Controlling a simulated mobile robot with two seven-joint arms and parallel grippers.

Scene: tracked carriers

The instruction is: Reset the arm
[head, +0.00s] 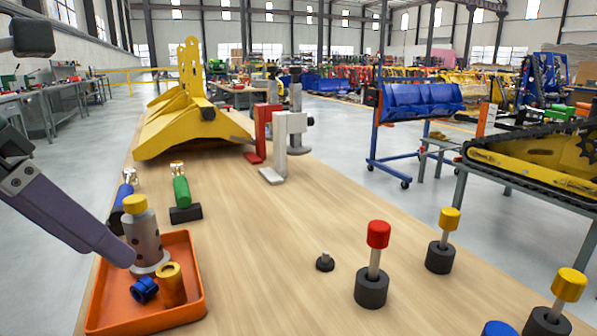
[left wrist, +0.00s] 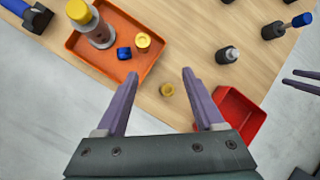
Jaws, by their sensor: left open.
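My left gripper (left wrist: 161,73) is open, with nothing between its two purple fingers in the left wrist view. In the head view a purple finger of my left gripper (head: 118,252) shows at the left, its tip appearing in front of the orange tray (head: 185,322). That tray also shows beyond the fingers in the left wrist view (left wrist: 88,52). Two purple prongs at the right edge of the left wrist view look like my right gripper (left wrist: 288,77). They are cut off, and my right gripper is not seen in the head view.
The tray holds a yellow-capped grey cylinder (head: 144,235), a blue fitting (head: 145,290) and a brass-coloured bushing (head: 172,283). Red-capped (head: 375,250) and yellow-capped (head: 443,240) pins stand on the wooden table. A red bin (left wrist: 238,115) lies near the right finger. The table's middle is largely clear.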

